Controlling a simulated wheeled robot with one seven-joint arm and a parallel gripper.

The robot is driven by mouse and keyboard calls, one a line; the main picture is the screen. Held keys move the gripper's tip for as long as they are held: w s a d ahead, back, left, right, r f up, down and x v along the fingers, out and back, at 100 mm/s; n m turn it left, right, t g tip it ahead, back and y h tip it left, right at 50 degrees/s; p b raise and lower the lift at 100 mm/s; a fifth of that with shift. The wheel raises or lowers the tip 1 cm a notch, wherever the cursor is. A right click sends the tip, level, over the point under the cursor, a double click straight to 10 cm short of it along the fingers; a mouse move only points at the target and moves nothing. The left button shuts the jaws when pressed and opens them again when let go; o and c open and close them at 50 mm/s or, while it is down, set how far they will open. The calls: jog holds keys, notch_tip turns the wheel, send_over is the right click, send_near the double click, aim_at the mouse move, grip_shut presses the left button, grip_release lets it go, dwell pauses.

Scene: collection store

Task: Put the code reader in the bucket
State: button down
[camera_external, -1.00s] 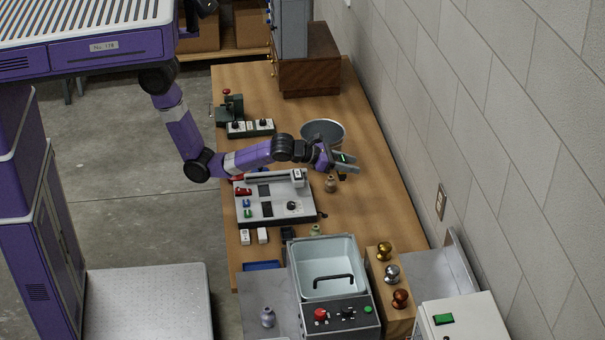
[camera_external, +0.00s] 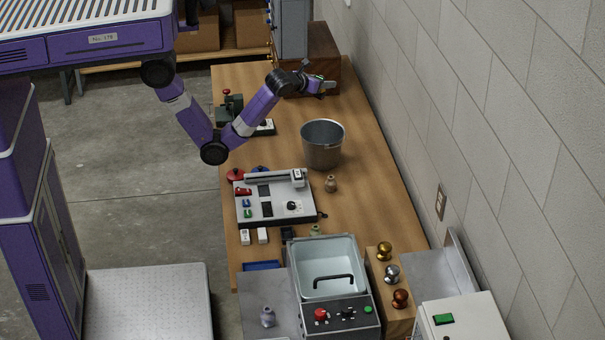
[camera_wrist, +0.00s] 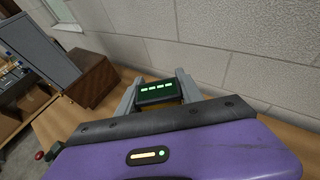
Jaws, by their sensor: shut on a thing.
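A grey metal bucket (camera_external: 322,152) stands upright on the wooden table, its open top facing up; what I can see of its inside looks empty. My gripper (camera_external: 326,85) is above the far part of the table, beyond the bucket and apart from it, close to a brown wooden box. In the wrist view my gripper (camera_wrist: 158,90) has its two grey fingers on either side of a small dark block with lit green marks, which I take to be the code reader (camera_wrist: 158,93). It is held between the fingers. The bucket is not in the wrist view.
The brown wooden box (camera_external: 325,66) carries a grey cabinet (camera_external: 289,30) at the table's far end. A switch panel (camera_external: 272,207), a small tan bottle-like piece (camera_external: 331,184) and a basin unit (camera_external: 328,275) lie nearer. The wall (camera_external: 480,120) runs along the right.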

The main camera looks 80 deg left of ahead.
jog(key=s+a+f, duration=0.1)
jog(key=f, duration=0.9)
jog(key=s+a+f+n+g+y+b, duration=0.1)
jog(key=s+f, duration=0.1)
jog(key=f, duration=0.8)
jog(key=shift+a, duration=0.2)
jog(key=shift+f, duration=0.1)
jog(key=c, duration=0.8)
grip_release()
jog(key=shift+f, duration=0.1)
jog(key=shift+o, duration=0.2)
jog(key=v, duration=1.2)
